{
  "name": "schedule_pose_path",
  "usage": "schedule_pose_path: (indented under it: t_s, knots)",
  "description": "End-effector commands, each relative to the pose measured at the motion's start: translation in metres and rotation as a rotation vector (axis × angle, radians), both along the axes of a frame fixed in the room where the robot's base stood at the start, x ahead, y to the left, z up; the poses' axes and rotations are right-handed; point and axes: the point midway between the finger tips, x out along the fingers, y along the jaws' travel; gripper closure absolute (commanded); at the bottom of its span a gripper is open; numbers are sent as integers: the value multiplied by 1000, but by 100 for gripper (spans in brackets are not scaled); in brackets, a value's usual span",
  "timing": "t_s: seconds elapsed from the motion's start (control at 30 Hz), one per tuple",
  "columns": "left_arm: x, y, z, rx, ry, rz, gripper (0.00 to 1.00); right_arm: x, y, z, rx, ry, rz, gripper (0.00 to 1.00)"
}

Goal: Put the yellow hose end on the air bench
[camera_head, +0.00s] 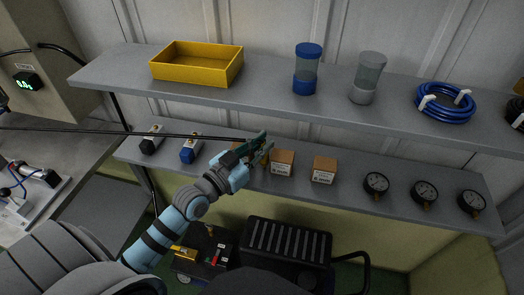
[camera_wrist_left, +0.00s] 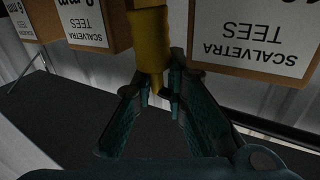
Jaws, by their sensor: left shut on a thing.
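My left gripper (camera_head: 262,146) reaches over the lower shelf, among the small cardboard boxes. In the left wrist view its fingers (camera_wrist_left: 160,88) are shut on a yellow cylindrical piece, which I take to be the yellow hose end (camera_wrist_left: 150,38). In the head view only a sliver of yellow shows beside the fingers. A grey bench (camera_head: 55,140) at the far left, probably the air bench, bears a plate with fittings and blue tubing (camera_head: 22,192). My right gripper is out of view.
Boxes (camera_head: 282,157) (camera_head: 324,164) labelled tees stand close to the gripper. Several gauges (camera_head: 376,184) lie to the right, and two valve-like fittings (camera_head: 190,152) to the left. The upper shelf (camera_head: 270,92) holds a yellow tray (camera_head: 197,72), two canisters and a blue hose coil (camera_head: 446,116).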

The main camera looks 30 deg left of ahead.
Motion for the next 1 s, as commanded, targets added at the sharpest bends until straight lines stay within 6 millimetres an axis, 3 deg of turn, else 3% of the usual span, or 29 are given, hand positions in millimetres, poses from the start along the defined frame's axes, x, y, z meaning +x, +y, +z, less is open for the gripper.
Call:
schedule_pose_path:
  t_s: [0.27,0.3,0.4,0.77,1.0]
  knots:
    - [-1,0,-2,1,5,0,100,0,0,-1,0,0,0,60]
    - [-1,0,-2,1,5,1,82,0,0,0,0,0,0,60]
    - [-1,0,-1,1,5,1,66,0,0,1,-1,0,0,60]
    - [-1,0,3,1,5,1,66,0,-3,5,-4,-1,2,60]
    - [-38,9,5,5,11,0,66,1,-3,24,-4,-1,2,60]
